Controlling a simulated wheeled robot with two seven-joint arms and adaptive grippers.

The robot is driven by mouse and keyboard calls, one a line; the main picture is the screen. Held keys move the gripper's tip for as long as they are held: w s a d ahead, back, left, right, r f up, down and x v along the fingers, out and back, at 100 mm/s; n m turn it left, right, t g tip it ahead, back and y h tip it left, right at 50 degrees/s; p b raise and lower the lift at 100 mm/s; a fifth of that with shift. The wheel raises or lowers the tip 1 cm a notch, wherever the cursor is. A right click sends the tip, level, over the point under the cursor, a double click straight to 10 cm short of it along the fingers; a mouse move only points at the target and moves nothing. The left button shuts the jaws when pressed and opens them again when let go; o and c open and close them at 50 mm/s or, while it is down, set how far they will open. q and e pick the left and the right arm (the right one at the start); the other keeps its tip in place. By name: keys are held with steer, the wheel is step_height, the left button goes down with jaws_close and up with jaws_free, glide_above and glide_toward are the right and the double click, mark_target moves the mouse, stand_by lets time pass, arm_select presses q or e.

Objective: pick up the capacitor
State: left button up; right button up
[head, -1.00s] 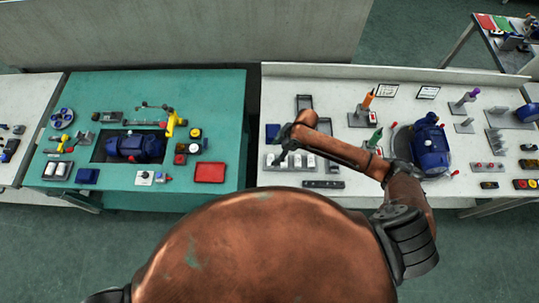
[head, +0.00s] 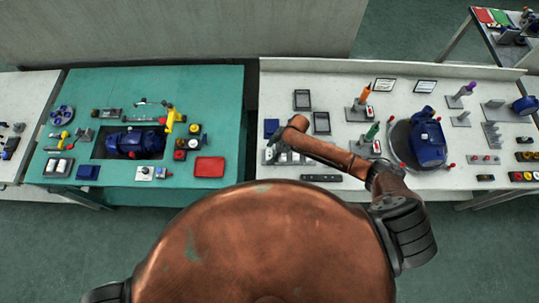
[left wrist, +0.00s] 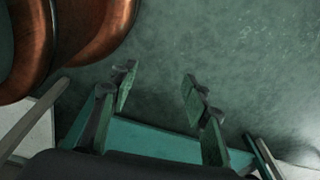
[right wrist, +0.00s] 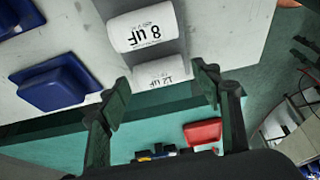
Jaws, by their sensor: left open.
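White cylindrical capacitors lie in a row in a grey tray on the white bench (head: 345,92), partly hidden by my right arm in the head view. In the right wrist view, the capacitor marked 8 uF (right wrist: 143,31) and the one marked 12 uF (right wrist: 160,72) show clearly. My right gripper (head: 271,151) is over the left end of this row. In its wrist view the right gripper (right wrist: 164,92) is open and empty, with the 12 uF capacitor beyond and between its fingertips. My left gripper (left wrist: 157,80) is open and empty over the floor.
A blue block-like bin (right wrist: 58,82) is beside the capacitors; it also shows in the head view (head: 271,127). A green bench (head: 225,95) with a blue pump motor (head: 135,143) and red tray (head: 209,167) stands left, across a gap. A large blue motor (head: 427,143) stands right.

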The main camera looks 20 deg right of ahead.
steer(key=c, duration=0.9)
arm_select(q)
steer(key=shift+s+a+f, duration=0.1)
steer(key=shift+s, duration=0.6)
steer(key=shift+w, duration=0.2)
